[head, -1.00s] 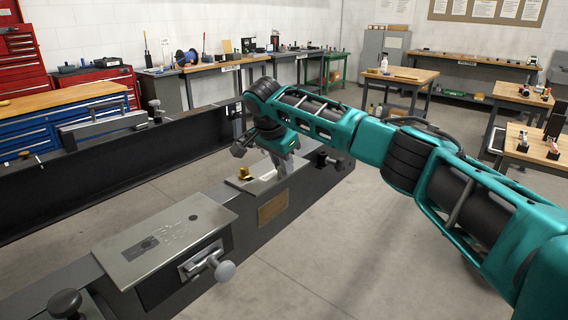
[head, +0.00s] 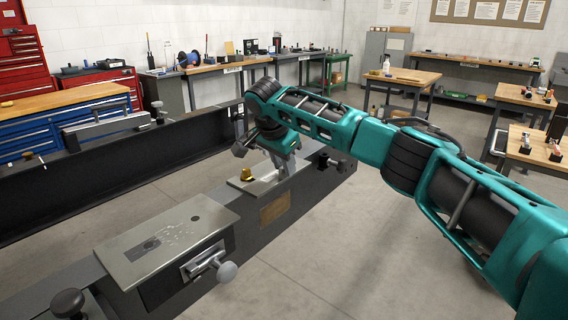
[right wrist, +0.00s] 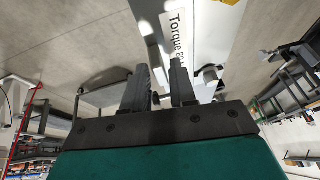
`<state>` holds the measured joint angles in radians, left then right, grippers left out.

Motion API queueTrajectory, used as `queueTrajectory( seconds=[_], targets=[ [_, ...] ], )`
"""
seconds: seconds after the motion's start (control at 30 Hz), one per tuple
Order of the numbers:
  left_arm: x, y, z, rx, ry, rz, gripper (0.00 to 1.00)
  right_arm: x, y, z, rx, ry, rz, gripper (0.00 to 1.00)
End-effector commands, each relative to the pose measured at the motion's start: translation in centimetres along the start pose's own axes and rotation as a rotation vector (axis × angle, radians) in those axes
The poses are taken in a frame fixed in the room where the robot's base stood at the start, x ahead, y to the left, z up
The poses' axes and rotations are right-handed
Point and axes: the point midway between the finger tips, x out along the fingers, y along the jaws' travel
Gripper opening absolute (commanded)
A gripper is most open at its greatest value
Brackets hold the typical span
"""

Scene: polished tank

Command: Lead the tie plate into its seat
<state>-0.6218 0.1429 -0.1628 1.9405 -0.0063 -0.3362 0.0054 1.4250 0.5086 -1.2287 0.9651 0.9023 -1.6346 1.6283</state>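My right gripper (head: 280,163) points down at the far end of a long dark beam (head: 65,257). A pale grey piece shows under its wrist, beside a flat steel pad (head: 262,184) with a brass knob (head: 247,174). I cannot tell whether that piece is the tie plate. In the right wrist view the two dark fingers (right wrist: 160,82) stand apart with a narrow gap. A pale strip lies in line with the gap, and a white label reading "Torque 80" (right wrist: 181,38) is beyond the tips. Whether anything is gripped is unclear. My left gripper is not in view.
A larger engraved steel plate (head: 185,222) lies on the near part of the beam. A round-knobbed clamp (head: 225,271) sticks out below it, with another dark knob (head: 67,302) at lower left. A second dark beam (head: 110,162) runs behind. Floor at right is open.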

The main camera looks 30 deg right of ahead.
Motion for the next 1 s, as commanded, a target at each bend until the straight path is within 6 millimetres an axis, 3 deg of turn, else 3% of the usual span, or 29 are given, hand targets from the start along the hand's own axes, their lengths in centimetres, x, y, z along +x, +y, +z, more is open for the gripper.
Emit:
queueTrajectory(
  seconds=[1.0],
  targets=[
    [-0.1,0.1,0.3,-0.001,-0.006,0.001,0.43,-1.7,0.1,0.1,-0.002,0.0,0.003,0.26]
  ],
)
